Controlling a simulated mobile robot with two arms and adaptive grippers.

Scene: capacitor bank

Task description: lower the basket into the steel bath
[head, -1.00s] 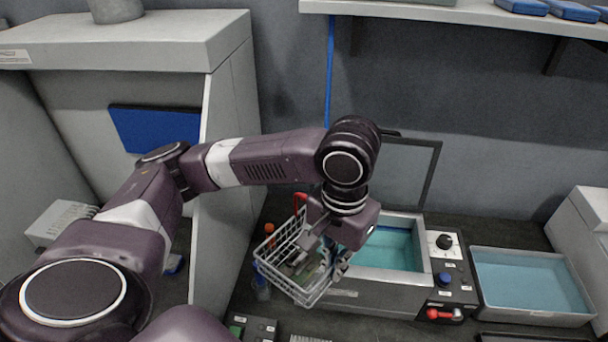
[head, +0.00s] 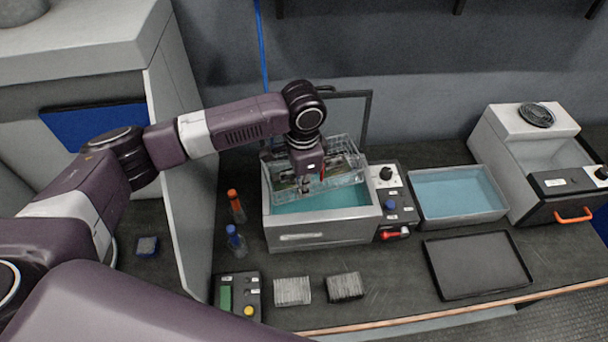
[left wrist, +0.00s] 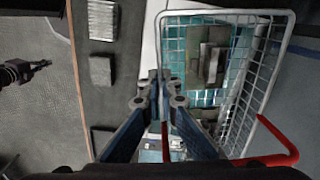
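The wire basket (head: 345,172) with a red handle (left wrist: 280,150) holds dark and greenish parts. It hangs over the back of the steel bath (head: 322,234), which contains teal liquid. Its lower edge overlaps the liquid in the head view, and I cannot tell whether it touches it. The basket rim (left wrist: 225,14) and teal liquid below also show there.
A control panel (head: 390,201) adjoins the bath's right side, then a tray of blue liquid (head: 458,222). A black tray (head: 477,264) lies in front. Bottles (head: 236,242) stand left of the bath. Two ribbed blocks (head: 292,291) lie in front.

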